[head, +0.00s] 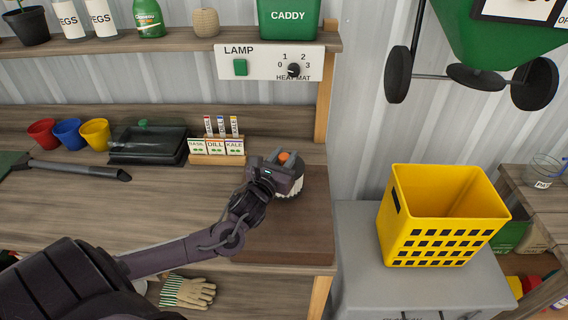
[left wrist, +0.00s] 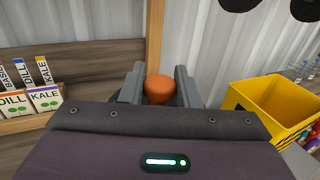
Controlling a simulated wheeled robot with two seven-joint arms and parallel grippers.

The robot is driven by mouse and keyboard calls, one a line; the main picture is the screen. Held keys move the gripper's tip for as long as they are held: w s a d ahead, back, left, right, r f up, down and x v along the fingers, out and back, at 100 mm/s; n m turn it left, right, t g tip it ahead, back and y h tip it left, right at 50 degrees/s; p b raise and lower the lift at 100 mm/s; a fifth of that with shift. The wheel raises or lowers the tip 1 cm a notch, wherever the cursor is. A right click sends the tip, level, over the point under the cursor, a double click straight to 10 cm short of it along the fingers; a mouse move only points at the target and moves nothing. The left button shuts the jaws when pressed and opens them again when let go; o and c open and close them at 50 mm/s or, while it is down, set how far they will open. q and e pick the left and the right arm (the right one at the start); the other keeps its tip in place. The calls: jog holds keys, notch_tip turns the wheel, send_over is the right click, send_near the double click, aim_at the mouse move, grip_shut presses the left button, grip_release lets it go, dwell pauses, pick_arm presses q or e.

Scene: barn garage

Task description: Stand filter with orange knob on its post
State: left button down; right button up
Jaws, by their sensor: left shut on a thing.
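My left gripper (head: 284,162) is shut on the orange knob (head: 284,156) at the right end of the workbench. The knob also shows between the two fingers in the left wrist view (left wrist: 160,88). Below the fingers, part of the filter (head: 291,189) shows as a pale ribbed edge with a dark part, over a brown board (head: 290,243). The gripper hides most of the filter, and I cannot tell whether it touches the board. I cannot make out the filter's post. My right gripper is not in view.
Seed packets in a wooden holder (head: 217,160) stand left of the gripper. A black tray (head: 147,146) and small coloured pots are farther left. A yellow crate (head: 440,215) stands on a grey cabinet (head: 350,255) at right.

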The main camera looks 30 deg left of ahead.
pick_arm(q)
notch_tip(320, 180, down, 2)
jog(key=shift+f, duration=0.65)
jog(key=c, duration=1.4)
grip_release()
jog(key=o, duration=0.3)
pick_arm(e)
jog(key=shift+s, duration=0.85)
